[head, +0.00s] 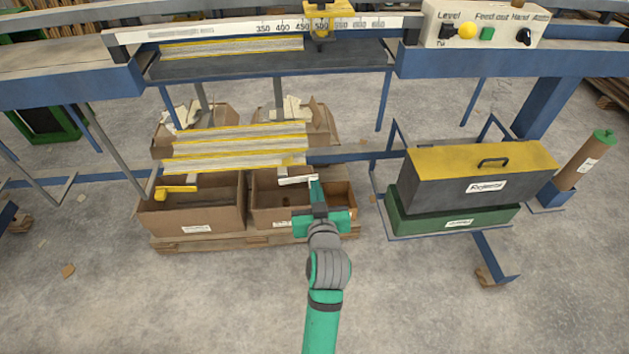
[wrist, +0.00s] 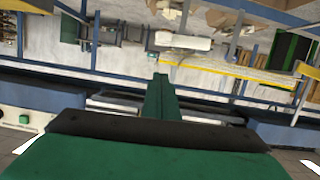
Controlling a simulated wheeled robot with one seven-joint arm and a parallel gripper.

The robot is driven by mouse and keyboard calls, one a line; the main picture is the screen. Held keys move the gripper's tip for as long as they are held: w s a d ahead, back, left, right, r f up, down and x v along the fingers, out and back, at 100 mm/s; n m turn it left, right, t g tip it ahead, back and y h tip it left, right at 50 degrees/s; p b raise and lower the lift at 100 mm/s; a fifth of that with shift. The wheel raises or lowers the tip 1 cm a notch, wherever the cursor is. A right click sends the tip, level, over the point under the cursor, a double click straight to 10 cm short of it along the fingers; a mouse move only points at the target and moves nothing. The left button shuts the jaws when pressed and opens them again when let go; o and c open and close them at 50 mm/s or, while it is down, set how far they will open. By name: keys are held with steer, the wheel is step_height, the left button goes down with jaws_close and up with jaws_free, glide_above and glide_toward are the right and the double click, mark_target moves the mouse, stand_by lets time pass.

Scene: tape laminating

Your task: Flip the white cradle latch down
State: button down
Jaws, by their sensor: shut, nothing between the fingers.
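The white cradle latch (head: 297,180) sticks out at the front edge of the cradle, right of its middle, below the yellow-edged strips (head: 235,148). It also seems to be the pale block in the wrist view (wrist: 183,41). My gripper (head: 314,182) is shut and empty, its tip close to the latch's right end in the head view. In the wrist view the closed fingers (wrist: 160,80) point toward the block, with a small gap in the picture. I cannot tell whether they touch. A yellow latch (head: 176,192) sits at the cradle's left.
Open cardboard boxes (head: 192,217) stand on a pallet under the cradle. A grey toolbox with a yellow lid (head: 480,172) sits on a green case (head: 455,217) to the right. A blue-framed bench with a control box (head: 485,22) runs behind. The floor in front is mostly clear.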

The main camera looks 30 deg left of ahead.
steer(key=v, duration=0.4)
steer(key=shift+a, duration=0.1)
stand_by(0.4)
steer(key=s+d+f+m+t+h, duration=0.1)
steer(key=s+d+f+m+h, duration=0.2)
steer(key=s+d+f, duration=0.45)
steer(key=s+d+f+m+t+h, duration=0.25)
steer(key=s+d+f, duration=0.25)
steer(key=d, duration=0.5)
steer(key=s+d+r+m+h, duration=0.1)
steer(key=s+d+h, duration=0.1)
steer(key=s+d, duration=0.3)
steer(key=s+d+m+h, duration=0.1)
steer(key=s+d, duration=0.3)
steer(key=s, duration=0.9)
steer(key=shift+d+r+m+h, duration=0.35)
steer(key=shift+r+h, duration=0.05)
steer(key=shift+h, duration=0.05)
